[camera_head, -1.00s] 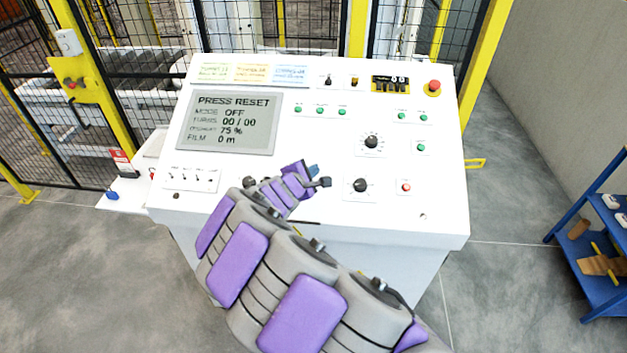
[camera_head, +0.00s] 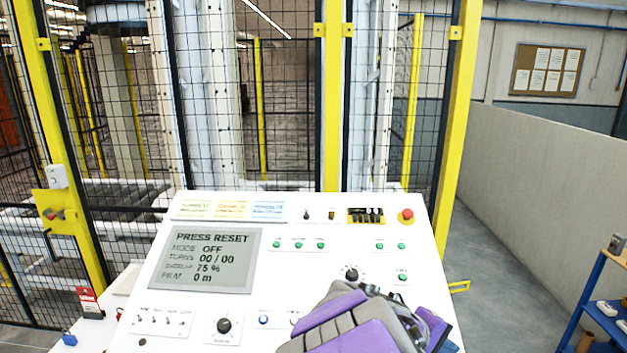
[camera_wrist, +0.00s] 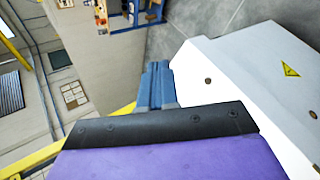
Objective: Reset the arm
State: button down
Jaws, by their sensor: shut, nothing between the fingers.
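My arm (camera_head: 365,325), with grey and purple links, is folded in front of the lower right of the white control panel (camera_head: 140,300). It covers some of the panel's lower right controls. My gripper (camera_wrist: 157,84) shows in the wrist view as blue fingers closed together with nothing between them. The white side of a cabinet (camera_wrist: 225,85) is to the right of the fingers, apart from them as far as I can tell. I cannot make out the fingers in the head view. The panel's screen (camera_head: 207,258) reads "PRESS RESET", mode OFF, turns 00 / 00.
A yellow-framed mesh fence (camera_head: 333,100) stands behind the panel. A red emergency button (camera_head: 406,215) is at the panel's top right. A blue shelf (camera_head: 590,290) stands at the right edge, with bare floor (camera_head: 490,270) between it and the panel.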

jog(key=s+f+m+g+y, duration=0.3)
jog(key=s+m+y, duration=0.1)
jog(key=s, duration=0.9)
jog(key=s+a+f+m+g+y+b, duration=0.1)
jog(key=s+a+f+g+y, duration=0.1)
jog(key=s+a+y, duration=0.4)
jog(key=s+a, duration=0.5)
jog(key=s, duration=0.4)
jog(key=shift+f+m, duration=0.25)
jog(key=shift+m, duration=0.05)
jog(key=c, duration=1.9)
grip_release()
jog(key=shift+w, duration=0.1)
